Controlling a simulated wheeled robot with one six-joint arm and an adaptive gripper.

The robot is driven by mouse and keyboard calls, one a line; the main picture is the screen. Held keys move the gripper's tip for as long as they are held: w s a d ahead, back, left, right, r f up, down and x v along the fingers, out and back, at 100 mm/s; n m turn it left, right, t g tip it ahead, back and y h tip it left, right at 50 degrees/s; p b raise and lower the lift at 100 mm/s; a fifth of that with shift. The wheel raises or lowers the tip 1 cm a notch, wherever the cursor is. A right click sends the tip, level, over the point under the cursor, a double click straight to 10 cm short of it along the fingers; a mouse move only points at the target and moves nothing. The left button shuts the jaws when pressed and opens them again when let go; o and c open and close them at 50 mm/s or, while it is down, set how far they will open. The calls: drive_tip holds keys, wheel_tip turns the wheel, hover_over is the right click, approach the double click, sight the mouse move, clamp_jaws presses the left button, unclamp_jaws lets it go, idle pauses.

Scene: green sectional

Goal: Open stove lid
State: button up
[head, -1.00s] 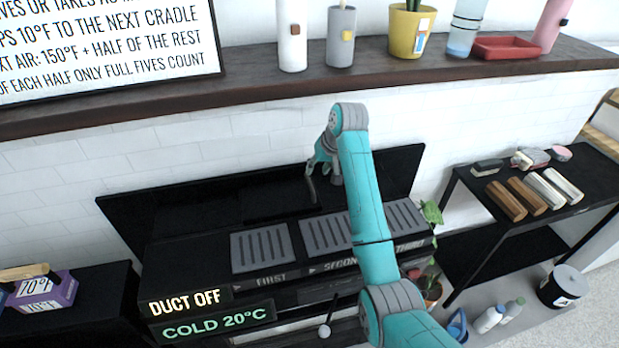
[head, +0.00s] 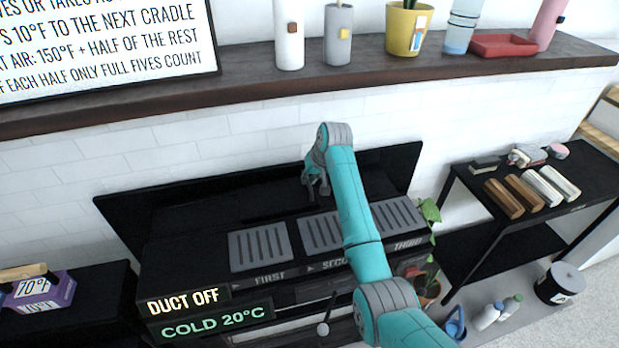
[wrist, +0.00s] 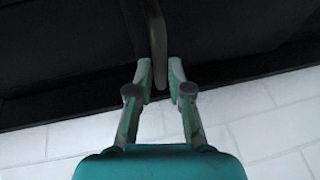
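The black stove (head: 185,262) stands against the brick wall, with grey grates (head: 258,247) on top marked FIRST, SECOND and THIRD. A dark flat panel (head: 130,209) rises behind them; I cannot tell whether it is the lid or a fixed back. My gripper (head: 316,190) is over the rear of the stove, behind the middle grate, pointing down. In the wrist view, the fingertips (wrist: 160,78) stand on either side of a narrow grey bar (wrist: 157,35) in front of a black surface. I cannot tell whether they press on it.
A wooden shelf (head: 250,91) with cups and a plant pot runs above the stove. DUCT OFF and COLD 20°C signs (head: 215,322) are at the stove's front left.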

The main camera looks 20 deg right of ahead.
clamp_jaws()
drive_tip(key=a+r+h, duration=0.1)
drive_tip(key=a+r, duration=0.2)
drive_tip(key=r, duration=0.3)
drive_tip(key=shift+f, duration=0.1)
drive_tip(key=o, duration=0.6)
unclamp_jaws()
drive_tip(key=s, duration=0.4)
drive_tip(key=s+d, duration=0.1)
drive_tip(key=s, duration=0.3)
drive_tip(key=s+r, duration=0.1)
drive_tip(key=s, duration=0.3)
drive_tip(key=shift+s+d, duration=0.1)
drive_tip(key=shift+d, duration=0.3)
